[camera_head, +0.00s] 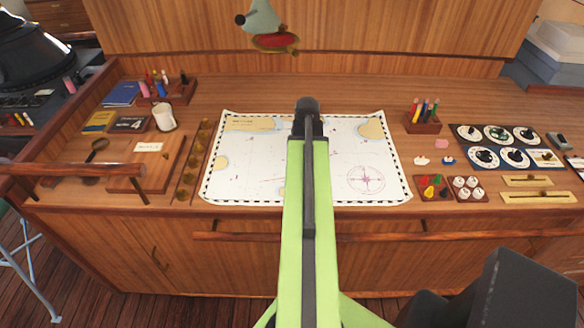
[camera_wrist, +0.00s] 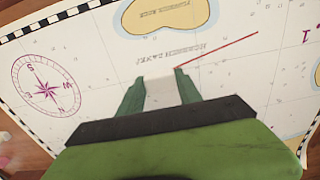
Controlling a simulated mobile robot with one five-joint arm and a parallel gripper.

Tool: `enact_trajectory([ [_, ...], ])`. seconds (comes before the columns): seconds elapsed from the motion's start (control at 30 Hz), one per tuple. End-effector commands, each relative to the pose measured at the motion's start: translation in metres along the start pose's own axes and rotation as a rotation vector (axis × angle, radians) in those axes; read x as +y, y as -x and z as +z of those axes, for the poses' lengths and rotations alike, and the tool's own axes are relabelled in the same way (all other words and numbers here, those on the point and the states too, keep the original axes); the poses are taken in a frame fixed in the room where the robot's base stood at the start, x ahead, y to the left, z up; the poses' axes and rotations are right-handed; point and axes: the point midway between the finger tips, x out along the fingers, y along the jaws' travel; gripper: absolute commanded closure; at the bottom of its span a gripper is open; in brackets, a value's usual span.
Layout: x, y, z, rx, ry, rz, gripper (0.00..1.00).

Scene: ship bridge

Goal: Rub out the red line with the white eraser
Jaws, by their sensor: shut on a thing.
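The white eraser (camera_wrist: 161,92) is held between the two green fingers of my gripper (camera_wrist: 160,76) in the wrist view. Its front end is over the chart; I cannot tell whether it touches the paper. The red line (camera_wrist: 218,50) is a thin slanted stroke on the sea chart (camera_wrist: 115,80). It runs from beside the right fingertip up to the right, below a tan island. In the head view the chart (camera_head: 235,165) lies flat on the wooden desk, and my arm crosses its middle, hiding the gripper, the eraser and the red line.
A pen holder (camera_head: 422,124) and small white (camera_head: 421,160) and blue (camera_head: 447,160) items stand right of the chart, with dial panels (camera_head: 490,150) beyond. A row of brass pieces (camera_head: 190,170), a white mug (camera_head: 164,118) and books are on the left. A wooden rail (camera_head: 375,238) runs along the front.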

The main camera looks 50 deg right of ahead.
Motion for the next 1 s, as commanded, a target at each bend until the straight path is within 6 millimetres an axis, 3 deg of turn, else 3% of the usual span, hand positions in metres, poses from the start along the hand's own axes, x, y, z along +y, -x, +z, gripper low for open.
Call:
enact_trajectory([
  [0.2, 0.025, 0.0, -0.006, 0.0, -0.002, 0.0, 0.91],
  [0.47, -0.009, 0.0, 0.002, 0.0, 0.003, 0.0, 0.91],
  [1.0, -0.098, 0.0, 0.021, 0.0, 0.003, 0.0, 0.91],
])
